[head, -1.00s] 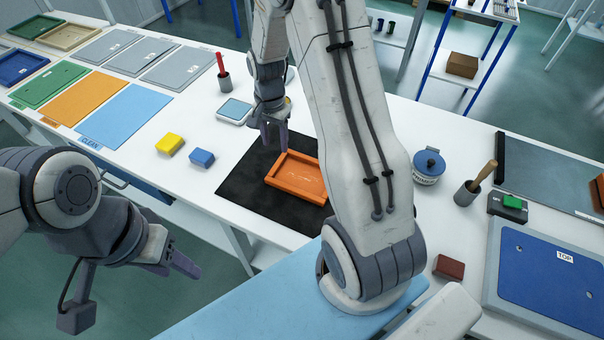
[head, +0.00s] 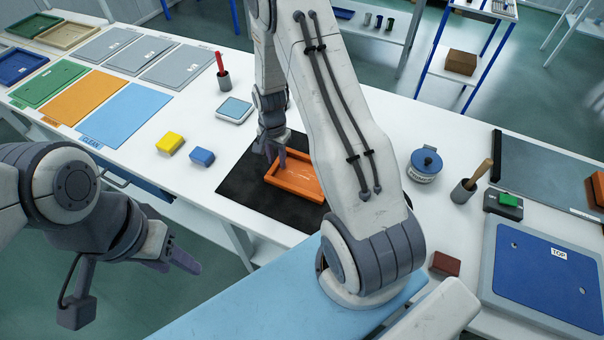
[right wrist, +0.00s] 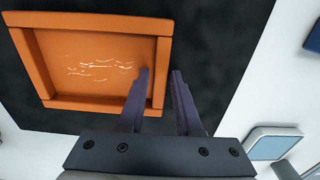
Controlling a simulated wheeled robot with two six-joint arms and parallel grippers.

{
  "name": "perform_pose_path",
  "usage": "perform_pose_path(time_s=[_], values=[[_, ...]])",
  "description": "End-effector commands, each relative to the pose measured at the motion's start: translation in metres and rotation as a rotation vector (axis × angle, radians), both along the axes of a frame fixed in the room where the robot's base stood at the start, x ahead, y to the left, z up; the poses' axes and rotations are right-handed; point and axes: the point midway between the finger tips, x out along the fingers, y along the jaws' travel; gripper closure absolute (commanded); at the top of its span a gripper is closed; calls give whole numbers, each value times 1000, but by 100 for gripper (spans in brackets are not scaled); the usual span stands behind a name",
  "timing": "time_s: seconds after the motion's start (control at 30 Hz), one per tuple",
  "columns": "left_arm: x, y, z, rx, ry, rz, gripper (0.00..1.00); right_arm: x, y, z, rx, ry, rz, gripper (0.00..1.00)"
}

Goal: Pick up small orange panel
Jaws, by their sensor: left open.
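The small orange panel (head: 300,190) is a shallow tray-like piece with a raised rim and pale scratch marks on its face. It lies flat on the black mat (head: 240,185), and it also shows in the right wrist view (right wrist: 95,15). My right gripper (head: 276,155) is at the panel's far-left rim, pointing down. In the right wrist view its fingers (right wrist: 158,72) are apart, one over the panel's inside and one over the mat, with the rim between them. My left gripper (head: 190,266) is open and empty, off the table's front edge.
Yellow (head: 169,143) and blue (head: 202,157) blocks lie left of the mat. A pale square device (head: 234,110) stands behind it. A round blue-lidded pot (head: 425,165) is to the right. My right arm hides part of the table.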

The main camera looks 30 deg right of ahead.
Motion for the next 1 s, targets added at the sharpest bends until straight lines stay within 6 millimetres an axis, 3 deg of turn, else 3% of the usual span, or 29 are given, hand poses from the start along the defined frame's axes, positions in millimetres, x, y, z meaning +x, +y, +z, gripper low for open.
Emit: perform_pose_path(time_s=[0.03,0.07,0.53,0.67,0.8,1.0], values=[[0,0,0,0,0,0,50,0,0,0,0,0,0,91],[0,0,0,0,0,0,50,0,0,0,0,0,0,100],[0,0,-1,0,0,0,50,0,0,5,0,-1,0,100],[0,0,-4,0,0,0,50,1,0,16,0,-4,0,100],[0,0,-9,0,0,0,50,2,0,41,0,-7,0,100],[0,0,-17,0,0,0,50,-8,-45,66,-1,-5,-8,100]])
